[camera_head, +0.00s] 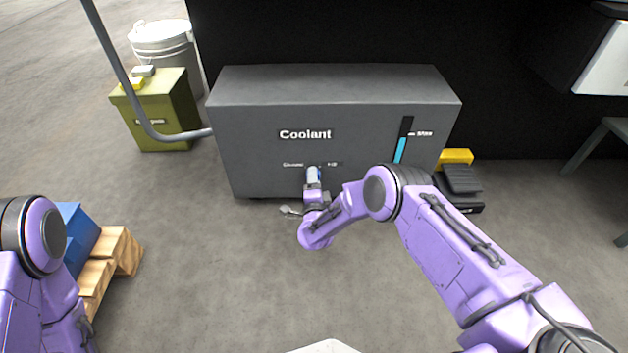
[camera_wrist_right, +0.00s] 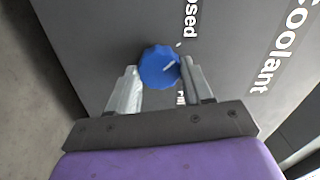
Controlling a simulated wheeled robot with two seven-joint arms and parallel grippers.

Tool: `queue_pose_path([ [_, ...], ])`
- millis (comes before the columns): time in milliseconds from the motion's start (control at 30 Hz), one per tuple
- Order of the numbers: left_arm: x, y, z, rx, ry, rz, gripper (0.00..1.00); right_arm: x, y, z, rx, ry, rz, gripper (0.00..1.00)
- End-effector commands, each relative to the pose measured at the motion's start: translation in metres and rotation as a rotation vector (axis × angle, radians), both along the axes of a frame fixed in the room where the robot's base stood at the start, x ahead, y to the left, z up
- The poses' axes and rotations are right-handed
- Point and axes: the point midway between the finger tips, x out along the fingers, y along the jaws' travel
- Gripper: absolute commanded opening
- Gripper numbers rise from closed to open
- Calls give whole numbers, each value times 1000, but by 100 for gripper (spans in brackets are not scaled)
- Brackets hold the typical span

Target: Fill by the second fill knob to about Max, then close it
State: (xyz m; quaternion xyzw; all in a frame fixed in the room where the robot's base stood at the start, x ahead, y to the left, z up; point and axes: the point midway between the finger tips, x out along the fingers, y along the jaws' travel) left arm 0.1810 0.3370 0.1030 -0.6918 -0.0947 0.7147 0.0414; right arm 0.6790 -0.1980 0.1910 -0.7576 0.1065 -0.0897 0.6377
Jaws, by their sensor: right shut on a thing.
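The grey coolant tank (camera_head: 265,155) stands ahead with "Coolant" on its front. A blue fill knob (camera_wrist_right: 159,67) sits on that front between two labels, one ending in "osed" and one partly hidden. My right gripper (camera_wrist_right: 158,82) is shut on the knob, with one finger on each side. In the head view the right gripper (camera_head: 313,187) reaches the tank's lower front and mostly hides the knob. The level gauge (camera_head: 401,146) at the tank's right shows a light blue column reaching part way up, below a white mark near its top.
A grey pipe (camera_head: 120,75) runs to the tank's left side. An olive box (camera_head: 163,115) and a white bucket (camera_head: 163,45) stand at left. A wooden pallet (camera_head: 118,252) with a blue box lies lower left. Yellow and black items (camera_head: 457,170) sit right of the tank.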

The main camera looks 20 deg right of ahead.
Motion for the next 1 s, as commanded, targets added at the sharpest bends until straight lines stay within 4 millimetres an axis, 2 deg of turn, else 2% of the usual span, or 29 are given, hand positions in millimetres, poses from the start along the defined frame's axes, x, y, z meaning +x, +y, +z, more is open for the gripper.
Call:
queue_pose_path([
  [600,-1,-1,1,-3,6,2,43,-2,-1,-2,-41,17,-3,20],
  [633,-1,-1,1,-3,6,2,43,-2,-1,-2,-40,16,-3,53],
  [700,-1,-1,1,-3,5,2,43,-2,-1,-2,-40,16,-3,76],
  [1000,-1,-1,2,-5,8,3,43,-1,1,0,-40,14,1,76],
])
